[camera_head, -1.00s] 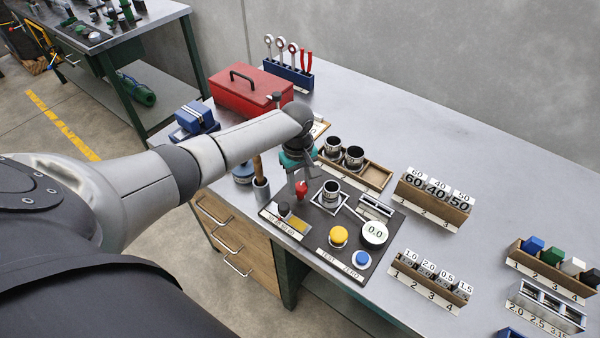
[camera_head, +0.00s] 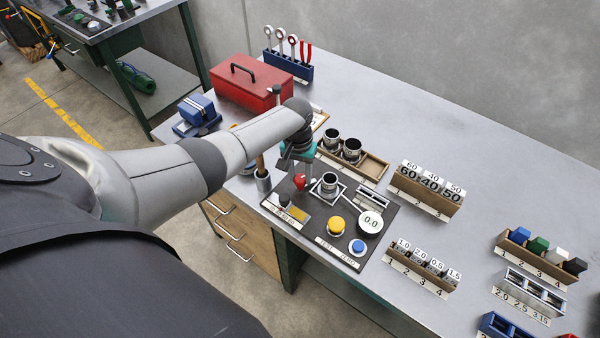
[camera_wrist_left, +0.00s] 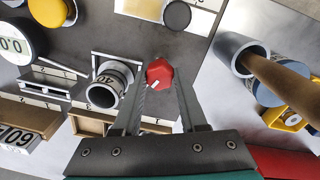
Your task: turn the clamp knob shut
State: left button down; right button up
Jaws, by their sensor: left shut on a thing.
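The red clamp knob (camera_head: 299,181) stands on the dark panel (camera_head: 339,258), beside a metal cup in a square white frame (camera_head: 328,187). In the left wrist view the knob (camera_wrist_left: 159,74) is a faceted red piece with a small white mark, between the fingertips. My left gripper (camera_wrist_left: 160,82) is shut on the knob, reaching down from above. In the head view the fingers (camera_head: 301,172) are partly hidden by the wrist. The cup (camera_wrist_left: 108,85) shows beside the left finger. My right gripper is not in view.
A yellow button (camera_head: 336,227), a blue button (camera_head: 358,246) and a round 0.0 dial (camera_head: 370,222) sit on the panel. A wooden-handled tool in a metal holder (camera_head: 263,181) stands close left. A wooden tray with cups (camera_head: 372,166) is behind.

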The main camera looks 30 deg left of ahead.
aim_at(300, 176)
pick_arm(q)
jog(key=m, duration=0.6)
dwell(0.6)
jog(key=shift+c, duration=2.2)
grip_release()
jog(key=shift+r, duration=0.1)
notch_tip(300, 176, up, 15)
jog(key=p, duration=0.2)
jog(key=shift+w+a+p, duration=0.15)
jog(key=shift+a+p, duration=0.1)
jog(key=shift+p, duration=0.05)
